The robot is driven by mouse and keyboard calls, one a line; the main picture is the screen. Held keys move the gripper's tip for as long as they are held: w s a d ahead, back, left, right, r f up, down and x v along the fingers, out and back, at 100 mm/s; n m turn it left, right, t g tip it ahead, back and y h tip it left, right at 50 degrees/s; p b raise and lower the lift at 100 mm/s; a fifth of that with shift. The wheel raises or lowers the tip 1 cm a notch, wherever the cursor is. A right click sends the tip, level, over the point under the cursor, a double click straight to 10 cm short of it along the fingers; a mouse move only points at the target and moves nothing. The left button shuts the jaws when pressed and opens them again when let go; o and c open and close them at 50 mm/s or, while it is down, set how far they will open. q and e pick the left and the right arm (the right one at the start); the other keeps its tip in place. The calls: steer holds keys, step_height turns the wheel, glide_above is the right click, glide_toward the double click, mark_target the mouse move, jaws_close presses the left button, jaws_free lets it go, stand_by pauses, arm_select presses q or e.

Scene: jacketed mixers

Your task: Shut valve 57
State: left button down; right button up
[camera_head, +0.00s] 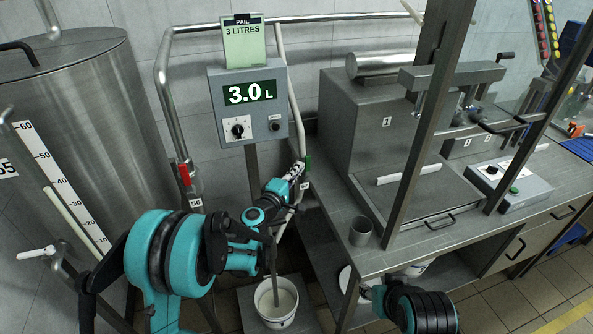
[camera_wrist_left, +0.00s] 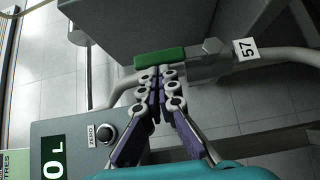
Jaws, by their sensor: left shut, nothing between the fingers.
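Valve 57 has a green handle (camera_wrist_left: 160,57) beside its grey metal body (camera_wrist_left: 208,54), on a pipe next to a white tag reading 57 (camera_wrist_left: 246,49). In the wrist view the handle lies sideways, roughly along the pipe. The green handle (camera_head: 308,162) shows small in the head view, right of my fingertips. My left gripper (camera_head: 299,170) is shut and empty. Its fingertips (camera_wrist_left: 160,72) are right at the handle's near edge; I cannot tell whether they touch it.
A display (camera_head: 249,96) reads 3.0 L, with a green "PAIL 3 LITRES" card above it. A white pail (camera_head: 276,303) holding pale liquid stands below. A red valve handle (camera_head: 184,174) is near tag 56. A steel tank (camera_head: 110,110) is left, a workbench (camera_head: 400,262) right.

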arm_select(q)
steer(key=shift+d+r+m+p, duration=0.2)
steer(key=shift+m+p, duration=0.1)
steer(key=shift+p, duration=0.1)
